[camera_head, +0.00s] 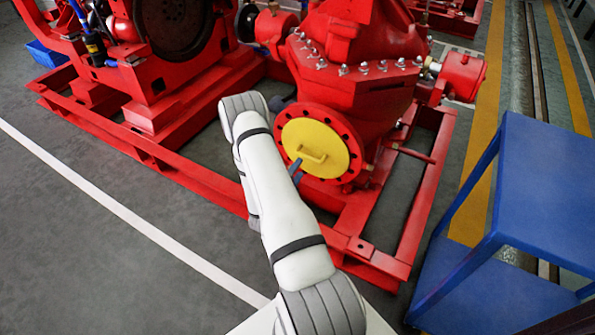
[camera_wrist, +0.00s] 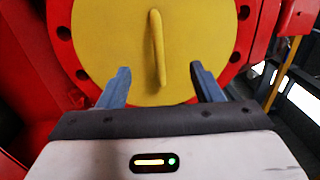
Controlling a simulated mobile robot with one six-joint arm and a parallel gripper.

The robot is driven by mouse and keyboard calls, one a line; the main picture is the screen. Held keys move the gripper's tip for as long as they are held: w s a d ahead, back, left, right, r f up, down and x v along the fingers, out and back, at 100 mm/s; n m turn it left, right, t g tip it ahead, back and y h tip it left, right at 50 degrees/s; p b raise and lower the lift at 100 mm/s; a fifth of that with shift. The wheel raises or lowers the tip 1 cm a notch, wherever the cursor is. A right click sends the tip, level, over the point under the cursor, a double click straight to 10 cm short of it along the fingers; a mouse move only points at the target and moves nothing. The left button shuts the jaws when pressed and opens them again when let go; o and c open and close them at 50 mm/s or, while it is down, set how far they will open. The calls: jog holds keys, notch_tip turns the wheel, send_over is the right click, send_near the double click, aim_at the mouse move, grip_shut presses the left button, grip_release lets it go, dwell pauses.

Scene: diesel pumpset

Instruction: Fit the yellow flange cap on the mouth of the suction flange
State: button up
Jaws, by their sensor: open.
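The yellow flange cap (camera_head: 315,147) is a round disc with a raised bar handle. It sits on the mouth of the red suction flange (camera_head: 288,117), whose ring of bolt holes shows around it. In the wrist view the cap (camera_wrist: 115,40) fills the upper middle, with its handle upright, and the flange (camera_wrist: 62,62) shows around its edge. My gripper (camera_wrist: 160,82) is open, its two blue fingers apart on either side of the handle's lower end. I cannot tell whether the fingers touch the cap. In the head view my arm hides most of the gripper, and one blue finger shows below the handle.
The red pump (camera_head: 350,75) stands above the flange on a red base frame (camera_head: 425,200). A blue table (camera_head: 545,185) stands at the right. Grey floor (camera_head: 90,235) with a white line is open at the left.

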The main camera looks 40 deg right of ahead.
jog(key=v, duration=0.6)
jog(key=shift+r+p, duration=0.25)
jog(key=shift+p, duration=0.15)
jog(key=shift+r, duration=0.1)
dwell(0.7)
